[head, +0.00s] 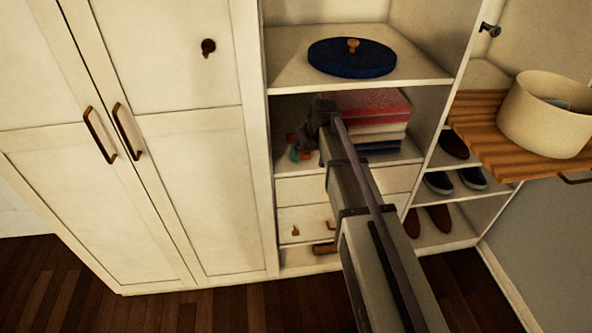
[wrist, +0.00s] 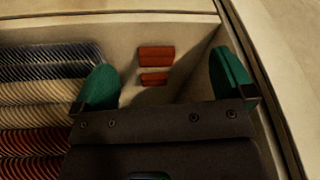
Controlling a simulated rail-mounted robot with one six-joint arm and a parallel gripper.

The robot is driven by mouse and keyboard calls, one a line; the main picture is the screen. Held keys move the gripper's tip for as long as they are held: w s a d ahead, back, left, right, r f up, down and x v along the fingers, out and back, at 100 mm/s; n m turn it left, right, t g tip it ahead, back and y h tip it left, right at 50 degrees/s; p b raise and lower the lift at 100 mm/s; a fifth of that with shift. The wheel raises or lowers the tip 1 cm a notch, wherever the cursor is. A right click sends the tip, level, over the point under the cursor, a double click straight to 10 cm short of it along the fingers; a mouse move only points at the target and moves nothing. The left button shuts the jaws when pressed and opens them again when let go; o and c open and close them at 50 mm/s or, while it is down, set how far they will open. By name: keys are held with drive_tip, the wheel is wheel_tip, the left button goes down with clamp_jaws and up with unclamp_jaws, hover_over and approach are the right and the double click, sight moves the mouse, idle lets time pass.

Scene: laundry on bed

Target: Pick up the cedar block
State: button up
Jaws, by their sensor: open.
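Two small reddish-brown blocks lie on the pale shelf floor in the wrist view: a larger block (wrist: 156,53) and a smaller block (wrist: 154,79) just beside it. I cannot tell which is the cedar block. My gripper (wrist: 161,64) is open, with its green fingers on either side of the blocks and nothing held between them. In the head view my gripper (head: 300,150) is inside the middle cubby, left of the folded stack. The blocks there are small and partly hidden by my arm.
A folded stack (head: 367,105) of red, pale and dark cloth stands right beside my gripper; it also shows in the wrist view (wrist: 40,95). The cubby walls are close. A blue round lid (head: 330,57) lies on the shelf above. A cream bin (head: 520,115) stands on a wooden board at right.

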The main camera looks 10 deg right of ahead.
drive_tip(key=shift+n+t, duration=0.6)
drive_tip(key=shift+n, duration=0.1)
drive_tip(key=w, duration=0.2)
drive_tip(key=w+f, duration=0.1)
drive_tip(key=w, duration=0.2)
drive_tip(key=w+f+b, duration=0.1)
drive_tip(key=w, duration=0.2)
drive_tip(key=shift+d+f, duration=0.15)
drive_tip(key=shift+f, duration=0.05)
drive_tip(key=shift+r, duration=0.2)
drive_tip(key=shift+f, duration=0.2)
drive_tip(key=b+x, duration=0.7)
drive_tip(key=shift+w+f, duration=0.15)
drive_tip(key=shift+w, duration=0.05)
drive_tip(key=shift+r, duration=0.25)
drive_tip(key=shift+p, duration=0.3)
drive_tip(key=c, duration=0.7)
